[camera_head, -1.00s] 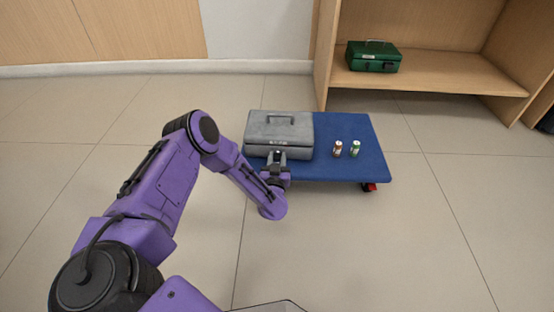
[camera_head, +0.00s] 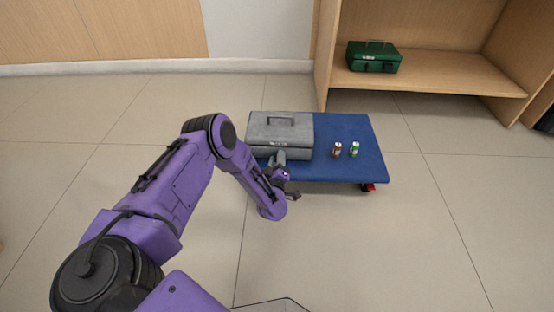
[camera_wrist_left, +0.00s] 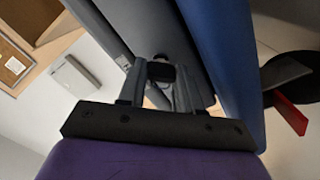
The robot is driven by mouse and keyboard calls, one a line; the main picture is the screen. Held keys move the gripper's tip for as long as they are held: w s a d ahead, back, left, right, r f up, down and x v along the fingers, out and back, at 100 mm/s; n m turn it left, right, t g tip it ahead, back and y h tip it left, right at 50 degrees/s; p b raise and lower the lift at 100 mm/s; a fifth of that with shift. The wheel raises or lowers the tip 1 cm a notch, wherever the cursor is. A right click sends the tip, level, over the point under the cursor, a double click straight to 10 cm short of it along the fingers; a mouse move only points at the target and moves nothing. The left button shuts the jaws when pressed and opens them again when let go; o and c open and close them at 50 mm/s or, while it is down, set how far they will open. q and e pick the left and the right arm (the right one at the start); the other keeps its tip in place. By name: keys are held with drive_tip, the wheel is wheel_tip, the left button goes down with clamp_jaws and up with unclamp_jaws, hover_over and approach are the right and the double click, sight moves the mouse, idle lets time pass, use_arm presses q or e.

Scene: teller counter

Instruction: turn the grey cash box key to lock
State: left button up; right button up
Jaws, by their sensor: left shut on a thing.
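The grey cash box (camera_head: 297,131) sits closed on the left part of the blue platform, its handle on the lid. My left gripper (camera_head: 280,157) is at the box's front face, low and near its middle. In the left wrist view, the two fingers of the left gripper (camera_wrist_left: 160,88) are shut on a small dark piece at the box front, which appears to be the key (camera_wrist_left: 161,73). The grey box (camera_wrist_left: 165,30) also shows there. The key's exact angle is hard to tell. My right gripper is not in view.
The blue wheeled platform (camera_head: 350,130) has a red-brown can (camera_head: 337,149) and a green can (camera_head: 353,150) right of the box. A green cash box (camera_head: 373,57) stands on the wooden shelf (camera_head: 440,78) behind. The floor in front is clear.

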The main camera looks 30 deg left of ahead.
use_arm(q)
drive_tip(key=n, duration=0.4)
drive_tip(key=shift+f, duration=0.1)
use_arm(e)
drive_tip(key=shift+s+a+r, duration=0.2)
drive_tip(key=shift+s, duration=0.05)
use_arm(q)
drive_tip(key=shift+n, duration=2.1)
drive_tip(key=shift+d, duration=0.1)
drive_tip(key=o, duration=1)
drive_tip(key=shift+o, duration=0.2)
drive_tip(key=p+v, duration=0.5)
drive_tip(key=v, duration=0.5)
drive_tip(key=shift+s, duration=0.3)
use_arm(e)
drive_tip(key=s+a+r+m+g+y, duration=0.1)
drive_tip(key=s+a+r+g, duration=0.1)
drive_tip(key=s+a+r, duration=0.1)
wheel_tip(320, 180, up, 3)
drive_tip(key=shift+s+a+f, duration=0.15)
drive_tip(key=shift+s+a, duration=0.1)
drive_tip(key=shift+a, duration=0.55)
